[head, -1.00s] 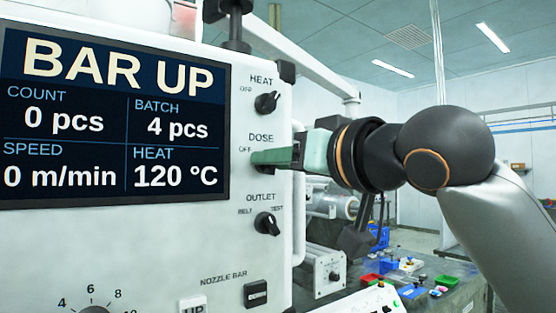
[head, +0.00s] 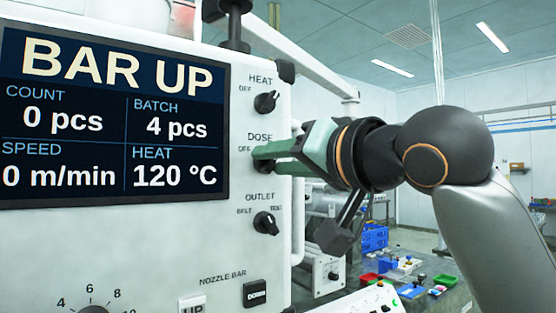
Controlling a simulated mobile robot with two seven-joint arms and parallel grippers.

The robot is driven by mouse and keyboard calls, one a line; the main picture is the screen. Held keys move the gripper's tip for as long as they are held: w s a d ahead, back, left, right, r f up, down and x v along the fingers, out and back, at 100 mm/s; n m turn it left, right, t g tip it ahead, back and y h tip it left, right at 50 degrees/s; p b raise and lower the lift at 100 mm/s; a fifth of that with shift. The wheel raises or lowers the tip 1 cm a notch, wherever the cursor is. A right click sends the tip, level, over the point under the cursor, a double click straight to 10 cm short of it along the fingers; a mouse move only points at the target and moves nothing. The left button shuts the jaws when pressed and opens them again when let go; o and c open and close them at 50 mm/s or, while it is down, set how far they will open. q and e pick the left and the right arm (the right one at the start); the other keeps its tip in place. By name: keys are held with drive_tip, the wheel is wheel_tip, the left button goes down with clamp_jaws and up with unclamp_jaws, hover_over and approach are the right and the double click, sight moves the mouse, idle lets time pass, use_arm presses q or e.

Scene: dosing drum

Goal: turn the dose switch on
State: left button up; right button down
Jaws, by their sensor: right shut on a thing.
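The dose switch sits under the DOSE label (head: 260,137) on the white control panel (head: 222,232), between the HEAT knob (head: 266,102) and the OUTLET knob (head: 266,223). My right gripper (head: 262,160) has its green fingertips at the dose switch, shut on it. The fingers hide the switch, so I cannot see which way its pointer faces. The OFF mark shows just left of the fingertips. My left gripper is not in view.
The display (head: 115,120) reads BAR UP, heat 120 °C. Below are the UP button (head: 193,306), the DOWN button (head: 256,293) and a dial (head: 94,310). Blue bins (head: 374,238) and small parts stand on a bench at the right.

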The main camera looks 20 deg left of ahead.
drive_tip(key=shift+r, duration=0.1)
drive_tip(key=c, duration=0.5)
unclamp_jaws()
drive_tip(key=b+v, duration=0.3)
drive_tip(key=v, duration=0.9)
drive_tip(key=shift+s+d, duration=0.2)
drive_tip(key=shift+s, duration=0.05)
